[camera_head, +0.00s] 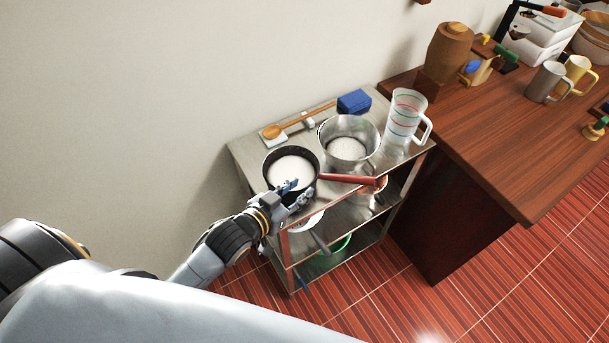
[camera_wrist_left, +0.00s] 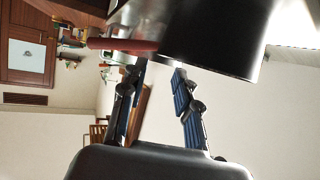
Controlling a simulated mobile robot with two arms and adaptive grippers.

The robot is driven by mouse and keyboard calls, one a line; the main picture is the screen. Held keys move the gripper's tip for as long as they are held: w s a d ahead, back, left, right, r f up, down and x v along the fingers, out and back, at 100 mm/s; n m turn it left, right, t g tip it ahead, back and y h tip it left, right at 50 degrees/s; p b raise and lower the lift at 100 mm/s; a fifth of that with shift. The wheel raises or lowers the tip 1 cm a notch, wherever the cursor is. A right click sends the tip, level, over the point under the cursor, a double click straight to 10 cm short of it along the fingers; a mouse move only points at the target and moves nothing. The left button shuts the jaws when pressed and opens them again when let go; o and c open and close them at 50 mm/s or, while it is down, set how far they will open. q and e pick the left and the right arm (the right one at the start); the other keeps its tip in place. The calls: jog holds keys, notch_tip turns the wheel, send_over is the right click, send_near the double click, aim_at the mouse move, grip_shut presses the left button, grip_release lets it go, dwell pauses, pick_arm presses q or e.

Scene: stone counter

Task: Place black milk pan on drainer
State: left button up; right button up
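The black milk pan (camera_head: 268,181) has a pale inside and a red handle (camera_head: 347,179) pointing right. It sits on the top of a small metal shelf unit. My left gripper (camera_head: 294,193) is at the pan's near side, its fingertips over the near rim in the picture. In the left wrist view the pan's black wall (camera_wrist_left: 215,35) and the red handle (camera_wrist_left: 122,44) show beyond the fingertips. The left gripper (camera_wrist_left: 155,80) is open there, with nothing between its fingers. Whether a finger touches the pan is unclear. My right gripper is not in view. I cannot make out a drainer for sure.
A steel pot (camera_head: 347,152) stands right beside the pan. A clear measuring jug (camera_head: 403,117), a blue block (camera_head: 354,102) and a wooden spoon (camera_head: 300,122) are also on the shelf unit (camera_head: 245,150). A wooden counter (camera_head: 480,130) with mugs stands to the right, its front part clear.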

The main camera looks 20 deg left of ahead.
aim_at(316, 176)
pick_arm(q)
jog(key=shift+p+x, duration=0.35)
jog(key=shift+x, duration=2.65)
jog(key=shift+a, duration=0.1)
jog(key=shift+c, duration=0.4)
grip_shut()
jog(key=shift+r, duration=0.15)
